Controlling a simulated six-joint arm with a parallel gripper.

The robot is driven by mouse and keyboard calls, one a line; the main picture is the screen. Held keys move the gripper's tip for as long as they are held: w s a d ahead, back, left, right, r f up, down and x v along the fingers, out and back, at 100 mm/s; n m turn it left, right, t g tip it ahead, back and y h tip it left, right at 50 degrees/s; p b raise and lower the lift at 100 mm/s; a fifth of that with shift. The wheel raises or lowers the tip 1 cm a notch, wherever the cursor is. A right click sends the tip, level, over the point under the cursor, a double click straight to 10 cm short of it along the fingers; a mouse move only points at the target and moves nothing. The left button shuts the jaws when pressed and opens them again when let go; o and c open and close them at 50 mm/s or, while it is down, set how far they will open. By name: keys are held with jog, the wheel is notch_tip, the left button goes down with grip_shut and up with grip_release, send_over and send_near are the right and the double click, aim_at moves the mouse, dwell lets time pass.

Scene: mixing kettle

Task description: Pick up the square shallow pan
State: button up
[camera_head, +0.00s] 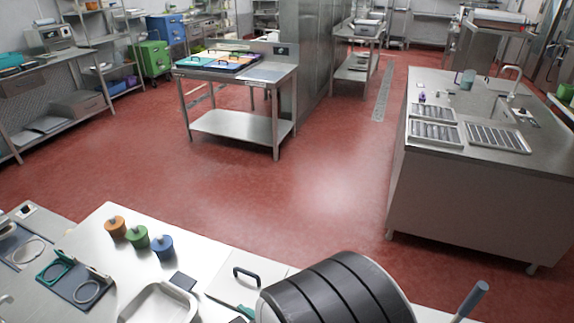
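The square shallow pan (188,300) is silver metal with a raised rim and rounded corners. It lies on the near steel counter (110,235) at the bottom of the view, left of centre. The frame's lower edge cuts off its near part. The visible part of its inside looks empty. My gripper is not in view, so its place relative to the pan cannot be told.
Orange (115,228), green (137,237) and blue (162,246) knobbed pieces stand behind the pan. A small dark square (183,281) is close to its rim. A handled flat lid (235,290) lies right. A large dark ribbed cylinder (335,290) blocks the lower right.

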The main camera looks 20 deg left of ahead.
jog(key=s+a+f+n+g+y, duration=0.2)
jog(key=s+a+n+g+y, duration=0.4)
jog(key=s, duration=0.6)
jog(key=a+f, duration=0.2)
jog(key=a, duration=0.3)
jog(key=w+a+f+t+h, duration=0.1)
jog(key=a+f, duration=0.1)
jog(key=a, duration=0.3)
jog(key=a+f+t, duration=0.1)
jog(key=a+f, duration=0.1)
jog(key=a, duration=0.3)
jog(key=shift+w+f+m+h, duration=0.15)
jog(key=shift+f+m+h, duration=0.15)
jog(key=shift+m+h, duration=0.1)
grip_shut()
